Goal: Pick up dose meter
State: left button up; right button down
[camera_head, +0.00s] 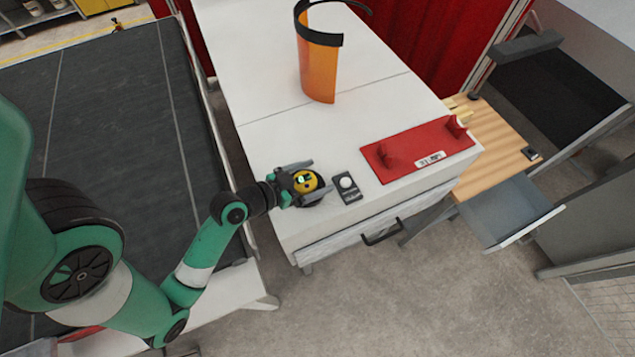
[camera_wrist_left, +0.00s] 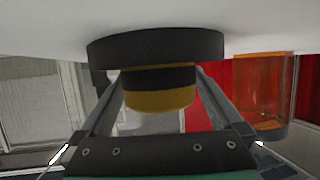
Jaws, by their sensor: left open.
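A round yellow and black device, which I take for the dose meter (camera_head: 306,182), sits on the white cabinet top near its front left corner. In the left wrist view the dose meter (camera_wrist_left: 160,98) shows as a yellow and black cylinder on a wider black disc. My left gripper (camera_head: 312,179) is open, low over the cabinet top, with one finger on each side of the dose meter. In the left wrist view its fingers (camera_wrist_left: 160,80) flank the yellow and black part; I cannot tell whether they touch it. My right gripper is not in view.
A small black device with a white disc (camera_head: 348,187) lies just right of the dose meter. A red plate (camera_head: 415,150) with upright parts lies further right. An orange curved shield (camera_head: 318,70) stands at the back. The cabinet top between is clear.

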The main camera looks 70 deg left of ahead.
pick_arm(q)
jog(key=shift+s, duration=0.2)
jog(key=shift+c, duration=0.7)
jog(key=c, duration=1.4)
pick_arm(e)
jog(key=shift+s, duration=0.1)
pick_arm(q)
jog(key=shift+r, duration=0.15)
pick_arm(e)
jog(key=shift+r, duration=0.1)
